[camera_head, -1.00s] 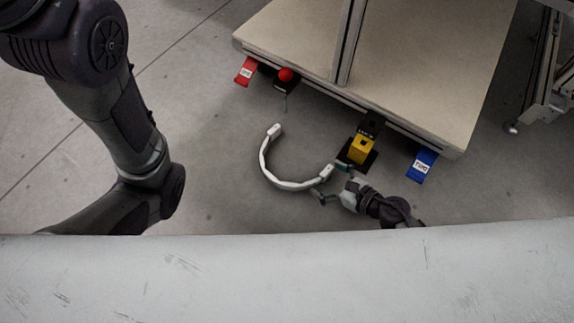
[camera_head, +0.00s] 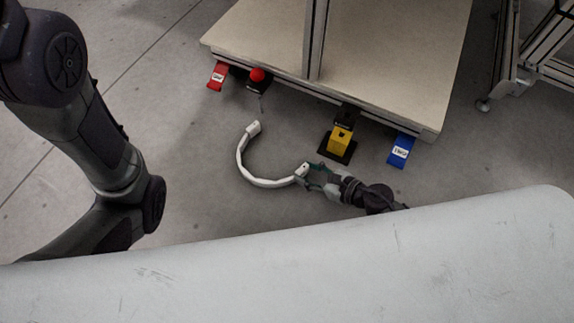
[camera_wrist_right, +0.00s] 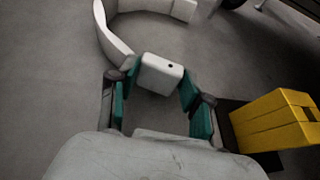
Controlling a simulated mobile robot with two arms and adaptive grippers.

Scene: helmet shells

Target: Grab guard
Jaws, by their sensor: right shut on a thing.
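The guard (camera_head: 262,181) is a white, C-shaped curved band, held above the grey floor in the head view. My right gripper (camera_head: 307,173) is shut on its right end. In the right wrist view the block-like end of the guard (camera_wrist_right: 160,73) sits between the green-padded fingers of the gripper (camera_wrist_right: 157,90), and its curved band runs away to the upper left. My left arm comes in from the left in the head view, but its gripper is out of view.
A beige-topped workbench (camera_head: 390,80) stands beyond the guard, with a red tag (camera_head: 217,76), a red button (camera_head: 257,75), a yellow block (camera_head: 340,138) and a blue tag (camera_head: 401,150) along its edge. The yellow block (camera_wrist_right: 273,120) is close right of the gripper in the wrist view. Open floor lies left.

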